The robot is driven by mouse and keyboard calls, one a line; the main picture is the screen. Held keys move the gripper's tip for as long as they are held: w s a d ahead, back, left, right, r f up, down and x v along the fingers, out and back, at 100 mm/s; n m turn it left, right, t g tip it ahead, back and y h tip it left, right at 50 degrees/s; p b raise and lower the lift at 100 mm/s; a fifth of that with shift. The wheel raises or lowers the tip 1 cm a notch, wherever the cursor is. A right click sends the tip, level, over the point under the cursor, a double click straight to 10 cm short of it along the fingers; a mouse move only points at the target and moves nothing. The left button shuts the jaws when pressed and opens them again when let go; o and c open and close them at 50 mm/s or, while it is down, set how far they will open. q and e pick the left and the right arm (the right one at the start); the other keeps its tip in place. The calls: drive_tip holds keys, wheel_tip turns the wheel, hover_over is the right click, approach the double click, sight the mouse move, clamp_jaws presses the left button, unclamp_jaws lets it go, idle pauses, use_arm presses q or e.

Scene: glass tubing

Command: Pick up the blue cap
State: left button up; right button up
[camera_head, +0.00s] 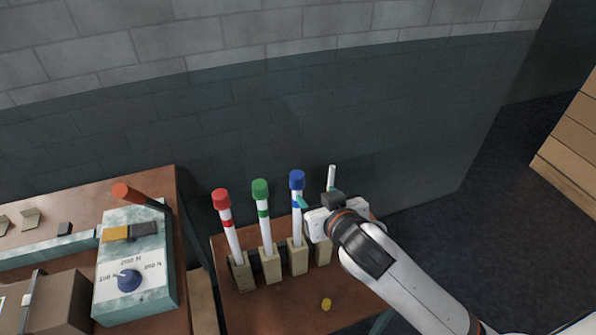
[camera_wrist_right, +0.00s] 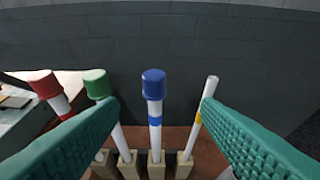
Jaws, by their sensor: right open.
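The blue cap (camera_head: 297,180) sits on top of a white tube with a blue band, which stands upright in a wooden block. In the right wrist view the blue cap (camera_wrist_right: 154,84) is near the middle, between the two green fingers and beyond their tips. My right gripper (camera_head: 302,204) is beside the blue-capped tube in the head view, just right of and below the cap. It also shows in the right wrist view (camera_wrist_right: 160,100), open and with nothing between its pads. My left gripper is not in view.
A red cap (camera_head: 221,199) and a green cap (camera_head: 260,189) sit on tubes to the left. An uncapped tube (camera_head: 331,178) stands to the right, partly behind my gripper. A yellow cap (camera_head: 326,304) lies on the table. A control box (camera_head: 135,262) stands further left.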

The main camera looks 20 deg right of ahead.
sight(300, 180)
drive_tip(key=x, duration=0.2)
drive_tip(key=r+p+x, duration=0.1)
drive_tip(key=x, duration=0.3)
drive_tip(key=shift+w+a+r+p, duration=0.15)
drive_tip(key=shift+w+p, duration=0.1)
drive_tip(key=shift+p, duration=0.05)
drive_tip(key=x, duration=0.1)
drive_tip(key=p+x, duration=0.1)
drive_tip(key=x, duration=0.1)
drive_tip(key=p+x, duration=0.1)
drive_tip(key=x, duration=0.1)
drive_tip(key=shift+a, duration=0.3)
drive_tip(key=shift+w+f, duration=0.35)
drive_tip(key=shift+f, duration=0.05)
drive_tip(key=c, duration=1)
drive_tip(key=shift+c, duration=0.2)
